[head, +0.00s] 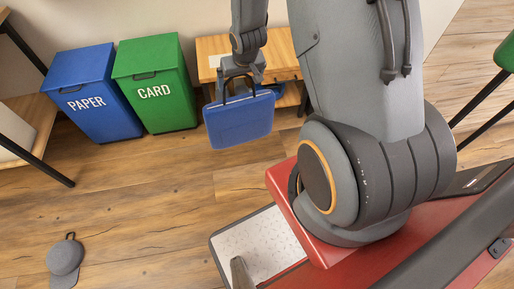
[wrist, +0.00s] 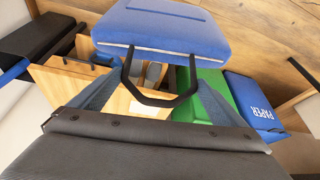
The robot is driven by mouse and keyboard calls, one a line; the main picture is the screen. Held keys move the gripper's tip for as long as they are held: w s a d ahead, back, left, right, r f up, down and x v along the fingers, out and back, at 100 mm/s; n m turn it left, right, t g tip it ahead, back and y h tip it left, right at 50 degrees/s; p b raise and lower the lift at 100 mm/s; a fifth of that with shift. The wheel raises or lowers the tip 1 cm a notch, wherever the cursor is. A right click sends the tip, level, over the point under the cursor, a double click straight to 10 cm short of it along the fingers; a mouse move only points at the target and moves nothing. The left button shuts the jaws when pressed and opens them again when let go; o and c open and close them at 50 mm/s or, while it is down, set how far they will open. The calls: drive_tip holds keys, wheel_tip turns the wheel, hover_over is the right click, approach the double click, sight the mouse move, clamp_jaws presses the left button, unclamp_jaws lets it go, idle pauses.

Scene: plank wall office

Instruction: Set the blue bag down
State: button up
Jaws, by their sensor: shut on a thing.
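The blue bag (head: 240,119) hangs in the air from my gripper (head: 237,78) in the head view, in front of a small wooden cabinet. My gripper is shut on the bag's dark handle. In the wrist view the blue bag (wrist: 165,28) fills the top middle, and its black handle loop (wrist: 160,99) reaches down between the fingers of my gripper (wrist: 155,92). The bag looks clear of the floor. The exact grip on the handle is partly hidden in the head view.
A green CARD bin (head: 155,85) and a blue PAPER bin (head: 93,93) stand left of the bag. The wooden cabinet (head: 212,46) is behind it. A grey cap (head: 65,258) lies on the floor at lower left. The wooden floor (head: 150,190) between is clear.

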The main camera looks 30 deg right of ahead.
drive_tip(key=w+d+f+m+h+b, duration=0.1)
drive_tip(key=w+d+f+b, duration=0.3)
drive_tip(key=d+f+b, duration=0.3)
drive_tip(key=w+d+f+m+b, duration=0.1)
drive_tip(key=w+d+f+b, duration=0.35)
drive_tip(key=f+b, duration=0.55)
wheel_tip(320, 180, down, 11)
drive_tip(key=d+b, duration=0.1)
drive_tip(key=b, duration=0.6)
drive_tip(key=shift+w, duration=0.4)
drive_tip(key=shift+d, duration=0.1)
drive_tip(key=o, duration=1.6)
drive_tip(key=shift+s+f, duration=0.15)
drive_tip(key=shift+f, duration=0.05)
drive_tip(key=shift+o, duration=0.6)
drive_tip(key=shift+r, duration=0.1)
drive_tip(key=p+v, duration=0.4)
drive_tip(key=v, duration=0.8)
